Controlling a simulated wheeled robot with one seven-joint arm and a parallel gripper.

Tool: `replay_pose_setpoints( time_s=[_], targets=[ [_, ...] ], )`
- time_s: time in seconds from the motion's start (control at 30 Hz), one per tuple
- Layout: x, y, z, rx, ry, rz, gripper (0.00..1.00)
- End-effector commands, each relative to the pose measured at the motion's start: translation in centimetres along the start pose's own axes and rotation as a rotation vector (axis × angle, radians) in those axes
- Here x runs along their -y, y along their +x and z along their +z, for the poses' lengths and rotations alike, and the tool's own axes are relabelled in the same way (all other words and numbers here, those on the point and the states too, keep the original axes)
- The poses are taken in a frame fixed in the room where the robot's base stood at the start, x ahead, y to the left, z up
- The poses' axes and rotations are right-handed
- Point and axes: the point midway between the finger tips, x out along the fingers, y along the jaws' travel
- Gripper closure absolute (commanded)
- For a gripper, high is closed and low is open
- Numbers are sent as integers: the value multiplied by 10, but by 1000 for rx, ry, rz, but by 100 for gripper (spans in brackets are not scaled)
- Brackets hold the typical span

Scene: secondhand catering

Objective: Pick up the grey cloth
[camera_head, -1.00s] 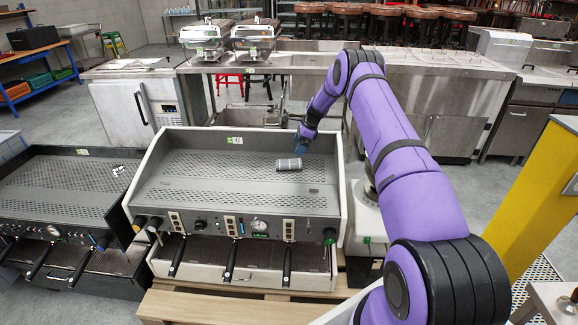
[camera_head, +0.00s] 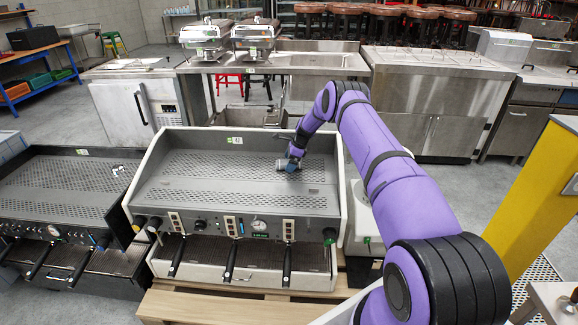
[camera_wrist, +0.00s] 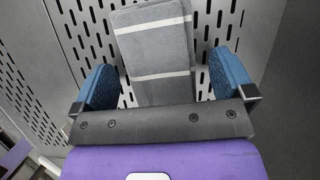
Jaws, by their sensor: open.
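The grey cloth (camera_wrist: 155,55) is a folded rectangle with pale stripes. It lies on the perforated top of the white-sided espresso machine (camera_head: 190,190). In the wrist view it lies ahead of and partly between the two blue fingers of my gripper (camera_wrist: 163,82), which stand apart with space on both sides of the cloth. The near end of the cloth is hidden behind the gripper's dark front edge. In the head view my gripper (camera_head: 290,163) is over the cloth's place and hides most of it.
The machine top has a raised rear panel and side walls around it. A second, black espresso machine (camera_head: 75,190) stands to the left with small metal items (camera_head: 118,170) on top. A steel counter (camera_head: 300,62) stands behind, and a yellow panel (camera_head: 540,200) is at right.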

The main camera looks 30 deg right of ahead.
Motion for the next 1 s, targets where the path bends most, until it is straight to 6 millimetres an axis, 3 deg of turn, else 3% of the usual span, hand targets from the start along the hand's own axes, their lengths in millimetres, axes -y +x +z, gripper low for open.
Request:
replay_pose_setpoints(
  time_s=[0.07,0.1,0.3,0.7,1.0],
  targets=[
    [0,0,0,0,0,0,0],
    [0,0,0,0,0,0,5],
    [0,0,0,0,0,0,47],
    [0,-4,2,0,-1,-1,47],
    [-2,-36,16,0,-1,1,47]
  ],
)
